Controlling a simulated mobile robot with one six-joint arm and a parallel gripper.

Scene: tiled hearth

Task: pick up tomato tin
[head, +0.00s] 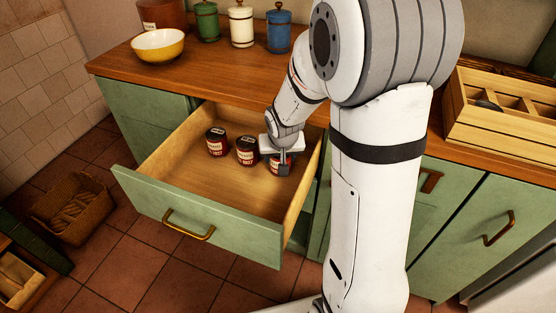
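Three red tins with dark lids and pale labels stand upright in a row in the open drawer (190,185): the left tin (216,144), the middle tin (247,153) and the right tin (274,167). The label print is too small to read surely. My gripper (282,168) reaches down into the drawer at the right tin, with a dark finger in front of it. The gripper hides much of this tin. I cannot tell whether the fingers touch it or are only around it.
The drawer's right wall (303,185) is close beside my gripper. The drawer's front half is bare. On the wooden counter (190,62) stand a yellow bowl (158,45) and green, cream and blue canisters. A divided wooden box (500,115) is at right. A basket (72,207) sits on the floor.

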